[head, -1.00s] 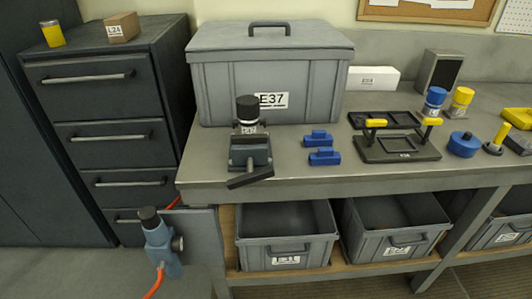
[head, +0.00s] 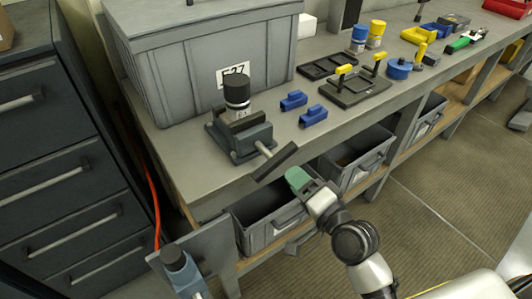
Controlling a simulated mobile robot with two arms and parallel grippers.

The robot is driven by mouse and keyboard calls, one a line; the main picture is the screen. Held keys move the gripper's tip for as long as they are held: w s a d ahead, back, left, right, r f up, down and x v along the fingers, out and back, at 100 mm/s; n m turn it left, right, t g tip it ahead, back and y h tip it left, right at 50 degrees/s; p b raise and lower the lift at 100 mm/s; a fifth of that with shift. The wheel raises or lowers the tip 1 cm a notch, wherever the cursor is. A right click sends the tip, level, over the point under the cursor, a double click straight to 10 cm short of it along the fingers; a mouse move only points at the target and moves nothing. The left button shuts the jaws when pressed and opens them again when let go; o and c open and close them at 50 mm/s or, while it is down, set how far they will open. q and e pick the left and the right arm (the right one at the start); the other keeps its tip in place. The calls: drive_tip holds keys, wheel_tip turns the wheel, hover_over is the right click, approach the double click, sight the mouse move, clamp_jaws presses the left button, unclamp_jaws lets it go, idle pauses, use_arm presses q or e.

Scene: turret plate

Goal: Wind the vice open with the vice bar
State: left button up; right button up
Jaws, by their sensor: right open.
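The grey vice (head: 228,140) stands near the front left edge of the bench. A black-capped cylinder (head: 237,90) stands upright at its jaws; I cannot tell how tightly they hold it. The vice bar (head: 275,162) is a dark flat bar across the front end of the vice's screw, out past the bench's front edge. My right gripper (head: 302,205) is open and empty, with a green pad on a finger. In the picture it is just below and right of the bar, apart from it.
A big grey crate (head: 180,75) stands behind the vice. Two blue blocks (head: 312,116) and a black tray with yellow handles (head: 355,92) lie to its right. Grey bins (head: 262,208) sit on the shelf below. A dark drawer cabinet (head: 45,150) is at the left.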

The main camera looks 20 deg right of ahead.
sight(273, 157)
drive_tip(key=p+x, duration=0.1)
drive_tip(key=x, duration=0.9)
drive_tip(key=shift+w+a+f, duration=0.1)
drive_tip(key=shift+a, duration=0.15)
drive_tip(key=shift+c, duration=0.5)
clamp_jaws()
drive_tip(key=shift+n+p, duration=0.35)
drive_tip(key=shift+n, duration=0.05)
